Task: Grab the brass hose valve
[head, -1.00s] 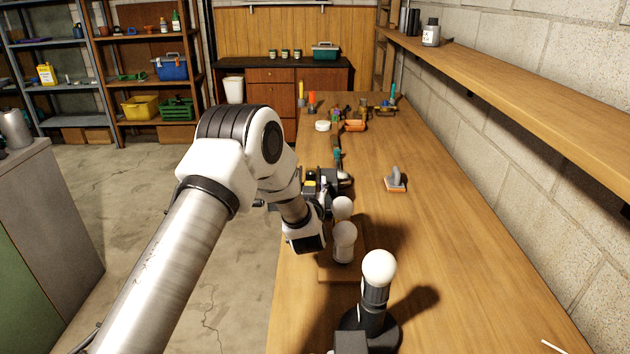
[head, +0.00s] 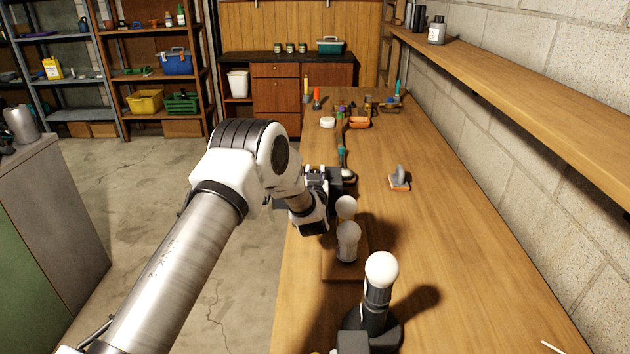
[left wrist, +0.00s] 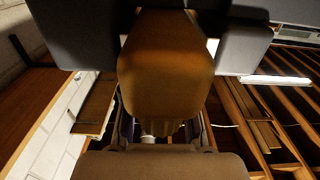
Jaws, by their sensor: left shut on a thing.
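My left gripper (head: 322,182) is over the left edge of the long wooden bench, partly hidden by its own wrist. In the left wrist view, a brown-gold, rounded, blocky thing (left wrist: 166,62), which looks like the brass hose valve, sits close up between the grey finger pads. The gripper is shut on it. Its lower part is dark and its full shape is hidden. In the head view the valve cannot be made out at the gripper.
White-topped bulb-like things (head: 347,240) stand on the bench near the wrist, and another (head: 381,268) on a black stand is nearer. The bench's right side is mostly clear.

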